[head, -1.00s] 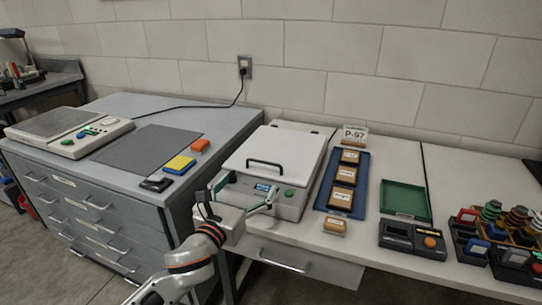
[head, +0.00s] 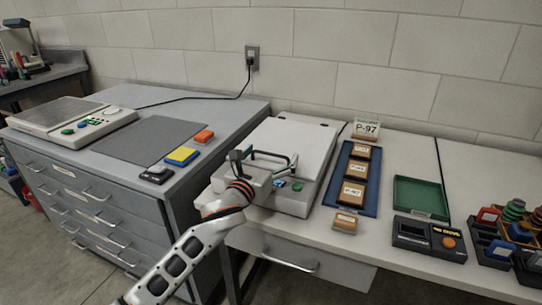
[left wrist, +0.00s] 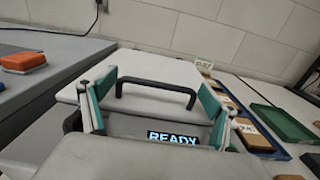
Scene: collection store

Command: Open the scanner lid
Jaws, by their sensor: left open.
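The scanner (head: 295,203) stands on the white bench, with its pale lid (head: 298,138) lying flat and shut. A black bar handle (head: 268,153) stands at the lid's front edge. My left gripper (head: 268,161) is open at the handle. In the left wrist view, the handle (left wrist: 155,86) shows between the two spread teal-lined fingers (left wrist: 157,95), and neither finger is seen closed on it. The scanner's display (left wrist: 172,137) reads READY. My wrist hides part of the scanner's front. My right gripper is not in view.
A blue tray (head: 371,203) with several labelled boxes lies right of the scanner, and a P-97 sign (head: 366,129) stands behind it. A green tray (head: 420,197) and a dark device (head: 429,238) are farther right. A grey cabinet (head: 120,200) adjoins on the left.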

